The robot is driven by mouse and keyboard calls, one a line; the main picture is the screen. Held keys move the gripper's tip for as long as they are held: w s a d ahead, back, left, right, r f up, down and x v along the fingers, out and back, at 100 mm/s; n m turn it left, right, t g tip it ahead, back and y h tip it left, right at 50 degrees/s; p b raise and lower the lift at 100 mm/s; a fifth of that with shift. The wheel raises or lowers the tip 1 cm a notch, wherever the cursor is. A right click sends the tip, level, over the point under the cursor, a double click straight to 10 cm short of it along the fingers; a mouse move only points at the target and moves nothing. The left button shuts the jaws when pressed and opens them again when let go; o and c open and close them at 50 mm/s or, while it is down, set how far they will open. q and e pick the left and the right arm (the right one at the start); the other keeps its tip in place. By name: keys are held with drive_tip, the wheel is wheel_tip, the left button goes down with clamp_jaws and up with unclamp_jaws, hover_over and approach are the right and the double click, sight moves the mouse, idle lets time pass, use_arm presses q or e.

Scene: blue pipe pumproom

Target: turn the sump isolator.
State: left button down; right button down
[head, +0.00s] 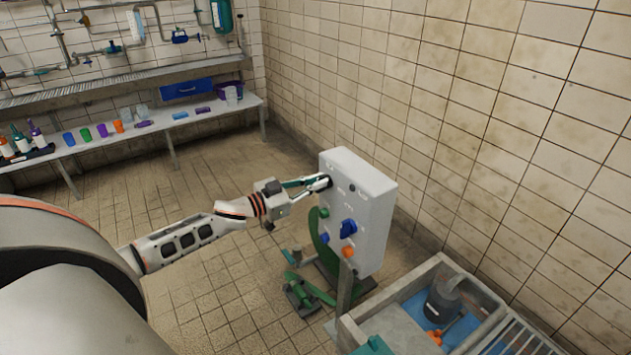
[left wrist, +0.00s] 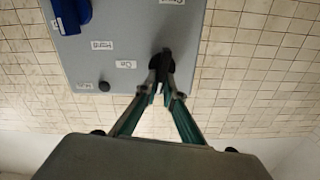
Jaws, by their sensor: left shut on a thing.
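A grey control panel (head: 368,215) stands on a post near the tiled wall; it also fills the top of the left wrist view (left wrist: 130,30). A dark round knob (left wrist: 157,62) sits near its edge, with small labels beside it that are hard to read. It appears to be the isolator's handle. My left gripper (head: 325,183) reaches the panel's upper left, its fingers closed on this knob, as the left wrist view also shows (left wrist: 161,82). The fingertips partly hide the knob, so its exact turn is unclear. My right gripper is not in view.
The panel also carries a blue handle (head: 348,228), an orange knob (head: 348,252) and a small black button (left wrist: 104,87). A sink unit (head: 398,312) stands close at the lower right. Green equipment (head: 302,293) lies on the floor below. A shelf (head: 160,118) with cups is behind.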

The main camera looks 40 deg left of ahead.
use_arm(q)
drive_tip(key=m, duration=0.5)
drive_tip(key=f+m+b, duration=0.1)
drive_tip(key=m, duration=0.4)
drive_tip(key=d+m, duration=0.1)
drive_tip(key=m, duration=0.5)
drive_tip(key=shift+s+d+f+b, duration=0.1)
drive_tip(key=shift+s+f+b, duration=0.15)
drive_tip(key=shift+f+b, duration=0.05)
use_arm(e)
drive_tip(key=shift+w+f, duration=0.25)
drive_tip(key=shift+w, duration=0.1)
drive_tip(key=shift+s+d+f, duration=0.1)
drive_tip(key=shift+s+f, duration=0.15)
use_arm(q)
drive_tip(key=c, duration=2.2)
unclamp_jaws()
drive_tip(key=shift+o, duration=0.2)
drive_tip(key=v, duration=1.2)
